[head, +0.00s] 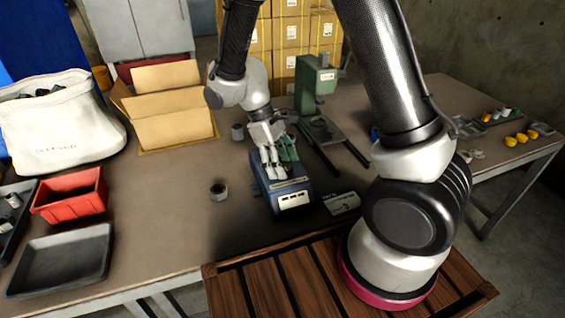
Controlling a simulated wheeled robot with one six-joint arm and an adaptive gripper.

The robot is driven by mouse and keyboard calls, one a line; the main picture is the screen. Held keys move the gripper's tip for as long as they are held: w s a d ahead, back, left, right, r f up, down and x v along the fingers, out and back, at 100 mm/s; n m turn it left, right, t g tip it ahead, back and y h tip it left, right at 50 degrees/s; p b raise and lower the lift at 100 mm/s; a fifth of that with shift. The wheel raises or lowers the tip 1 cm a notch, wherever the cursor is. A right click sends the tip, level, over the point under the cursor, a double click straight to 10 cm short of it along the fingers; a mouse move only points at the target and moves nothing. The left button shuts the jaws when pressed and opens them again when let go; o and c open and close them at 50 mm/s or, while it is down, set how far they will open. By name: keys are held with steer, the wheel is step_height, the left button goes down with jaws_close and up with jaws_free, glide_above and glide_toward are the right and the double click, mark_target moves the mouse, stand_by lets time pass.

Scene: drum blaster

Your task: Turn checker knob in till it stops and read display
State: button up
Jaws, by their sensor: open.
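A blue boxy device (263,187), which looks like the checker, sits on the table with a pale panel with dark marks (294,199) on its front. The marks are too small to read. My gripper (272,168) points down at the top of this device, its fingers open and over or against its back part. A green part (287,149) shows just right of the fingers. I cannot tell whether the fingers touch anything. The checker's knob cannot be made out; the gripper may hide it.
A green press (315,85) stands behind the device. A small dark cylindrical part (218,190) stands left of it, and a flat card or plate (341,203) lies right. A red bin (70,195), black tray (62,260), white bag (60,122) and open carton (170,125) fill the left.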

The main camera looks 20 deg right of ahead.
steer(key=shift+f, duration=0.1)
steer(key=c, duration=1)
steer(key=shift+d+m, duration=0.1)
steer(key=shift+m, duration=0.2)
steer(key=m+y, duration=0.1)
steer(key=m, duration=0.1)
steer(key=m+g, duration=0.1)
steer(key=m, duration=0.1)
steer(key=shift+d+m+y, duration=0.1)
steer(key=shift+m+y, duration=0.2)
steer(key=shift+y, duration=0.1)
steer(key=m+y, duration=0.1)
steer(key=m, duration=0.1)
steer(key=m+y, duration=0.1)
steer(key=m, duration=0.2)
steer(key=shift+d+m, duration=0.15)
steer(key=shift+m, duration=0.15)
steer(key=m+y, duration=0.1)
steer(key=m, duration=0.3)
steer(key=shift+m+y, duration=0.3)
steer(key=shift+y, duration=0.1)
steer(key=m+t, duration=0.1)
steer(key=m, duration=0.1)
steer(key=m+y, duration=0.1)
steer(key=m, duration=0.2)
steer(key=shift+d+t, duration=0.15)
steer(key=shift+t, duration=0.25)
steer(key=shift+y, duration=0.3)
